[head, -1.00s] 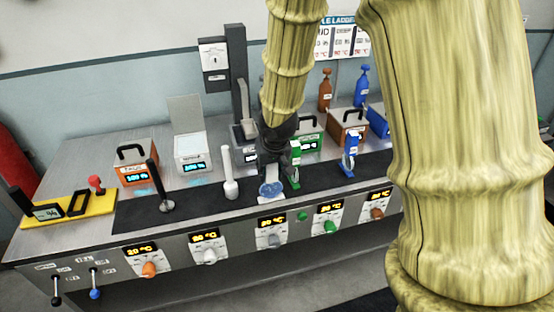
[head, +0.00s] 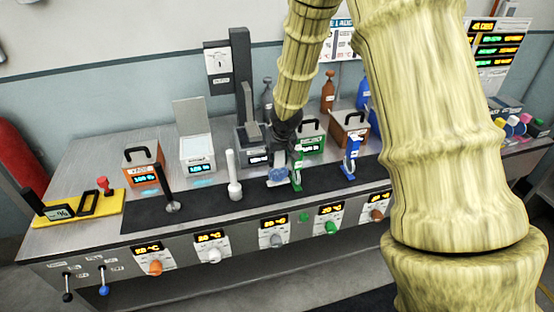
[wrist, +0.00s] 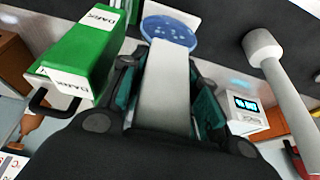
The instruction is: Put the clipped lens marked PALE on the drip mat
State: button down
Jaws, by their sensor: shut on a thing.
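My gripper (head: 282,153) is shut on a pale grey clip (wrist: 168,85), with a speckled blue round lens (wrist: 172,32) at its far end. The lens also shows in the head view (head: 278,174), tilted and seemingly just above the long dark mat (head: 205,203) on the bench. I cannot read a PALE mark on the held piece. A green clip (head: 297,170) stands beside my gripper, on its right in the head view. In the wrist view this green clip (wrist: 84,52) is at the left and reads DARK. No separate drip mat is identifiable.
A white upright stick (head: 234,175) stands left of my gripper, and a blue clip (head: 351,155) to its right. A black post (head: 164,185) is farther left. Boxes with handles line the back. The dark mat is bare between the black post and the white stick.

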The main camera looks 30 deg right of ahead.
jog(key=shift+f, duration=1)
jog(key=shift+a+f, duration=0.1)
jog(key=shift+f, duration=0.1)
jog(key=c, duration=1.3)
grip_release()
jog(key=shift+c, duration=0.2)
jog(key=shift+r, duration=0.1)
jog(key=shift+s+r, duration=0.2)
jog(key=shift+r, duration=0.5)
jog(key=b+v, duration=0.1)
jog(key=v, duration=0.9)
jog(key=shift+s+r, duration=0.25)
jog(key=shift+r, duration=0.05)
